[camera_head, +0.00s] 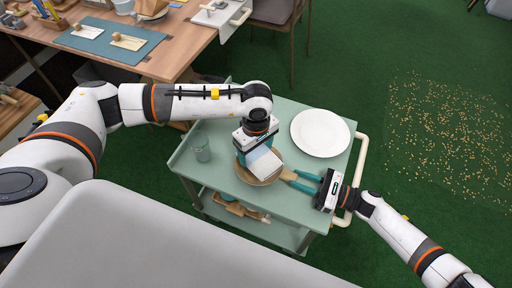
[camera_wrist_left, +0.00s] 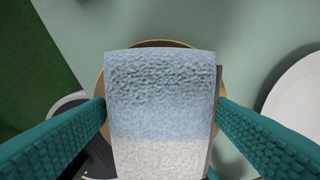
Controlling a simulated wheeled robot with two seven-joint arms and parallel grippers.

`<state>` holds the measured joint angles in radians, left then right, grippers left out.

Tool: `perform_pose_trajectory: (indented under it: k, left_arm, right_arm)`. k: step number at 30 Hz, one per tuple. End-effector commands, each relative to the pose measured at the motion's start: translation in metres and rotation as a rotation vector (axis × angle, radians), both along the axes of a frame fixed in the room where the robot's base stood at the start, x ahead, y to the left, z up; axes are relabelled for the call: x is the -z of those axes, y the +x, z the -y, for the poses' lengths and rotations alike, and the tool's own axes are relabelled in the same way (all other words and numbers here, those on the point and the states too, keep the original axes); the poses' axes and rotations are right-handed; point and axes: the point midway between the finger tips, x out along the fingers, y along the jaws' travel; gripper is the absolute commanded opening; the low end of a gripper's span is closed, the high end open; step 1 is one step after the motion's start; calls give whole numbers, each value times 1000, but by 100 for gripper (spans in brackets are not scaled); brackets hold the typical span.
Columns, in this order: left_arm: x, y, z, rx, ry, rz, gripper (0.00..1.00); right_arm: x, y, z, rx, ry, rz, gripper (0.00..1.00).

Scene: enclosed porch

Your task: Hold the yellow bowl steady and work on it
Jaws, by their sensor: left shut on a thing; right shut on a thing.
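The yellow bowl (camera_head: 258,183) looks tan and sits on the green cart top (camera_head: 215,165), mostly hidden beneath my left gripper (camera_head: 257,152). That gripper is shut on a light blue and white block, like a sponge or folded cloth (camera_head: 265,164), held over the bowl. In the left wrist view the block (camera_wrist_left: 160,95) lies between the teal fingers (camera_wrist_left: 160,110), and the bowl rim (camera_wrist_left: 98,78) shows behind it. My right gripper (camera_head: 290,179) reaches in from the right and is shut on the bowl's right edge; the exact contact is small to see.
A white plate (camera_head: 320,132) lies on the cart right of the bowl. A wooden table (camera_head: 165,55) stands behind, at upper left.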

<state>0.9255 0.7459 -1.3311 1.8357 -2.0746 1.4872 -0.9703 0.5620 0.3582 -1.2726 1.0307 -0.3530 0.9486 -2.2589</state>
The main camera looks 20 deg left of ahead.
Motion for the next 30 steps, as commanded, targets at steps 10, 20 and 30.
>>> perform_pose_trajectory:
  k: [10,20,30]
  left_arm:
    - [7,0,0,1,-1,0,54]
    - [8,-7,-4,0,0,-1,54]
    - [6,-17,-8,0,0,0,54]
  right_arm:
    - [0,0,0,0,0,0,2]
    - [0,0,0,0,0,0,2]
    - [0,0,0,0,0,0,2]
